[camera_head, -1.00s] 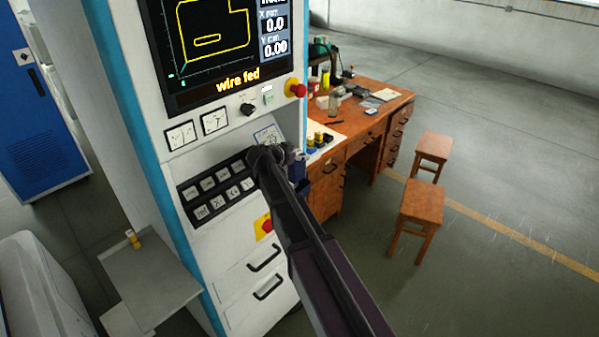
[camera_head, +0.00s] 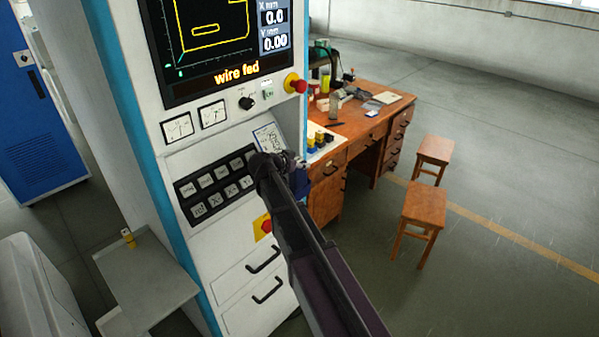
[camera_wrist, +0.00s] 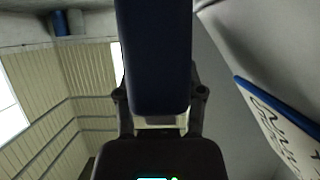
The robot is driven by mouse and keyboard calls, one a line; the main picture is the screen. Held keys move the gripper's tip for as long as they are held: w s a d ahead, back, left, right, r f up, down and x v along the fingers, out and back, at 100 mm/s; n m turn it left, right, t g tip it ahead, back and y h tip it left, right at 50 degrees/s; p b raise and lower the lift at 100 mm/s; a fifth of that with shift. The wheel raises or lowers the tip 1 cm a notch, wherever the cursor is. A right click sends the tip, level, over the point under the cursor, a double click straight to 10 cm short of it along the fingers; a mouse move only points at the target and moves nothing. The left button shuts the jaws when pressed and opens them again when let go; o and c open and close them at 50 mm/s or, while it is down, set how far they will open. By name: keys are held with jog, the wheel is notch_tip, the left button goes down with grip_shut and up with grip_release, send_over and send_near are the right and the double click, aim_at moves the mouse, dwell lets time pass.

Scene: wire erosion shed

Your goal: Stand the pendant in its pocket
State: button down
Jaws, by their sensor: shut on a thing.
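My gripper (camera_wrist: 160,105) is shut on a dark blue block-like body, which I take to be the pendant (camera_wrist: 155,55). The pendant fills the upper middle of the wrist view, and its face with any buttons is turned away. In the head view, my gripper (camera_head: 272,168) is in front of the white machine console, at the right end of the key panel and just below a white card with a line drawing (camera_head: 268,137). A dark blue sliver of the pendant (camera_head: 301,180) shows beside the gripper. I cannot make out the pocket in either view.
The console has a black key panel (camera_head: 215,187), a red stop knob (camera_head: 296,83) and drawers below. A grey shelf (camera_head: 150,278) stands at lower left. A wooden desk (camera_head: 345,135) with small items is behind at right, with two stools (camera_head: 424,205). Floor at right is open.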

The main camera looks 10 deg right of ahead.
notch_tip(320, 180, down, 3)
jog(key=shift+r+b, duration=0.2)
jog(key=shift+b, duration=0.8)
jog(key=shift+w+a+f, duration=0.15)
jog(key=shift+f, duration=0.05)
jog(key=shift+f+b, duration=0.1)
jog(key=shift+b, duration=0.2)
jog(key=shift+c, duration=2.4)
grip_release()
jog(key=shift+r, duration=0.2)
jog(key=shift+s+a+r+p, duration=0.15)
jog(key=shift+s+a+p, duration=0.05)
jog(key=shift+p, duration=0.15)
jog(key=p+v, duration=0.4)
jog(key=v, duration=0.7)
jog(key=shift+p, duration=0.35)
